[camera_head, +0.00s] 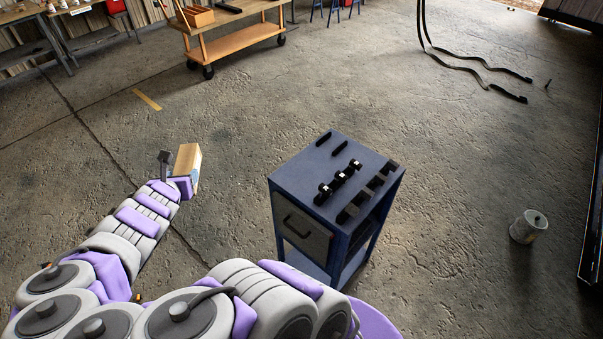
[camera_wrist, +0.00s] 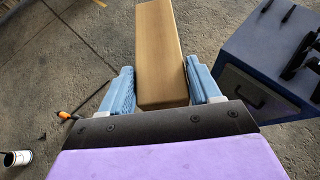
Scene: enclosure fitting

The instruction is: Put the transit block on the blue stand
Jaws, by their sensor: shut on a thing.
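The transit block, a plain wooden block (camera_head: 187,160), is at the end of my arm, left of the blue stand in the head view. In the wrist view the block (camera_wrist: 161,50) lies lengthwise between the two blue fingers. My gripper (camera_wrist: 162,88) is shut on it near its close end and holds it over open floor. My gripper also shows in the head view (camera_head: 178,178), partly hidden by the block and wrist. The blue stand (camera_head: 308,172) stands apart, to the right of the block. It also shows at the right edge of the wrist view (camera_wrist: 262,45).
The stand's top carries several black fittings (camera_head: 338,183), with bare room along its left side. A paint can (camera_head: 528,226) stands on the floor at right. A wooden cart (camera_head: 232,42) is at the back. An orange-handled tool (camera_wrist: 68,115) lies on the floor.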

